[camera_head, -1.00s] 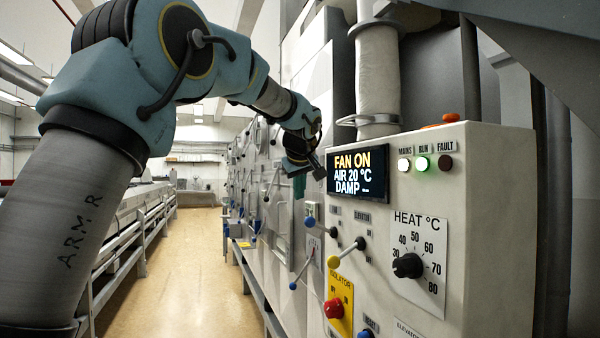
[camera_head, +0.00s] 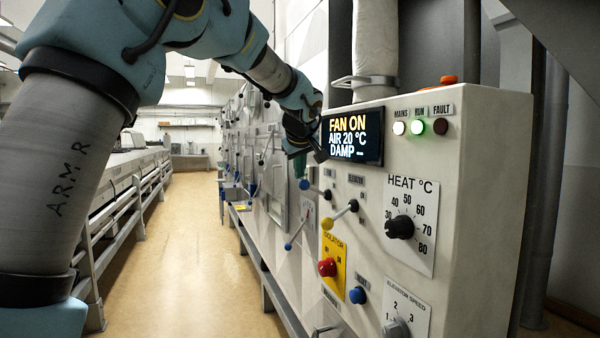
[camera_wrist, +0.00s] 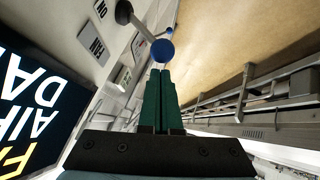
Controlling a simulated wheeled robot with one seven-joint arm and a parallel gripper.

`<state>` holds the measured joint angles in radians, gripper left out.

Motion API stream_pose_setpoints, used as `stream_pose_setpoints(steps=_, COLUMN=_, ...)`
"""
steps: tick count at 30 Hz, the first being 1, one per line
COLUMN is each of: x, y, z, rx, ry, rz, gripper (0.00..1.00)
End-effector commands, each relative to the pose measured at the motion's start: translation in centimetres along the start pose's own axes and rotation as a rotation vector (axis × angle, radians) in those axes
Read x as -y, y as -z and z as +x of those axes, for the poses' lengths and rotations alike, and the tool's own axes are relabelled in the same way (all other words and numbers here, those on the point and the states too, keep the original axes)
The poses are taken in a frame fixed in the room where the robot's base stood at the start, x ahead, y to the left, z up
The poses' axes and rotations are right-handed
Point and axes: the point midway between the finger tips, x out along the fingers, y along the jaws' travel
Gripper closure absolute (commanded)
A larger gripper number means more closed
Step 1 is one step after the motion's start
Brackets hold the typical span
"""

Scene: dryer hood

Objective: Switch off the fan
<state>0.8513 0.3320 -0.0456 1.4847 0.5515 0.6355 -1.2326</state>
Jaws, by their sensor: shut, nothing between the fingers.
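The control panel (camera_head: 470,200) shows a display (camera_head: 352,136) reading FAN ON, AIR 20 °C and DAMP; the display also shows upside down in the wrist view (camera_wrist: 30,115). A lever with a blue ball (camera_head: 304,184) sits below the display, on a dark pivot (camera_head: 327,194). In the wrist view its blue ball (camera_wrist: 162,50) is just beyond my fingertips, beside a small label that is hard to read. My gripper (camera_head: 300,168) has green fingers, shut and empty, close above the ball; I cannot tell if they touch. The fingers also show in the wrist view (camera_wrist: 160,75).
A yellow-ball elevator lever (camera_head: 327,223), a red isolator knob (camera_head: 327,267), a blue button (camera_head: 357,295) and a heat dial (camera_head: 400,227) are nearby. The green run lamp (camera_head: 417,127) is lit. The aisle floor (camera_head: 195,240) is clear at left.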

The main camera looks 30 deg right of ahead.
Motion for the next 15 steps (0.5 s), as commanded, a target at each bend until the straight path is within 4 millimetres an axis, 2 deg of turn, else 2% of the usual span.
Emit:
stream_pose_setpoints(steps=3, x=0.70, y=-0.46, z=0.59, rx=-0.001, ry=-0.027, rz=-0.026, gripper=1.00)
stream_pose_setpoints(steps=15, x=1.13, y=-0.58, z=0.69, rx=0.000, ry=-0.080, rz=-0.074, gripper=1.00)
